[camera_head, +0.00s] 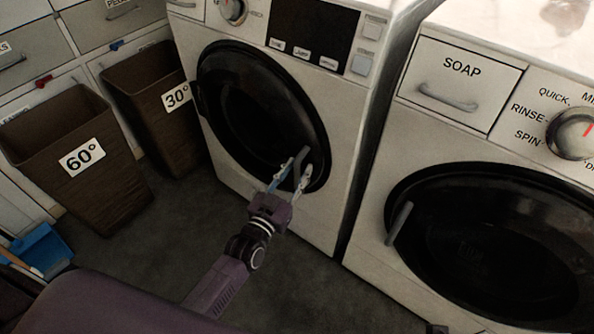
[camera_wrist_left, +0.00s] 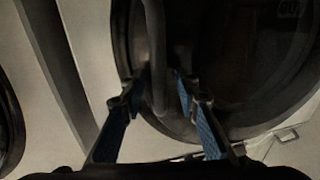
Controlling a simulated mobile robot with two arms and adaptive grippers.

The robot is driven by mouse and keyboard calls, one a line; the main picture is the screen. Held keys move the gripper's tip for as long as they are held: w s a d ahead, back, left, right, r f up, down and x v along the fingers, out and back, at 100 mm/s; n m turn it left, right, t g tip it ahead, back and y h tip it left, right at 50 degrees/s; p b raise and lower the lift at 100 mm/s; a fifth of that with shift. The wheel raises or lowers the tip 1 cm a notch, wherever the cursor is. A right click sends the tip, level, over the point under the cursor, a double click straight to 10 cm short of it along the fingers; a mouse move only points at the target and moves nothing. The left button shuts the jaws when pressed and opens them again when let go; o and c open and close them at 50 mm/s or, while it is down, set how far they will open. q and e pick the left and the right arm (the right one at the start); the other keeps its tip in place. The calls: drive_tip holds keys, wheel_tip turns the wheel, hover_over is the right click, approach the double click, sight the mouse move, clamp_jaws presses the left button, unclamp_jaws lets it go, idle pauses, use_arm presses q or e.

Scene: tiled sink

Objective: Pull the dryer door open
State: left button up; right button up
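The dryer (camera_head: 345,130) is the left white machine in the head view. Its round black door (camera_head: 255,105) looks shut. The door's grey handle (camera_head: 301,158) is at the door's lower right edge and runs upright between my fingers in the left wrist view (camera_wrist_left: 155,55). My left gripper (camera_head: 290,172) is open, with one finger on each side of the handle. In the left wrist view (camera_wrist_left: 158,92) a gap shows between fingers and handle, though I cannot tell whether one finger touches it.
A second white machine with a SOAP drawer (camera_head: 462,80) and dark round door (camera_head: 490,245) stands close on the right. Brown bins marked 60° (camera_head: 105,190) and 30° (camera_head: 150,75) stand left. A blue dustpan (camera_head: 42,250) is lower left. Floor before the dryer is clear.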

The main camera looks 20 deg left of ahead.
use_arm(q)
clamp_jaws()
idle(0.3)
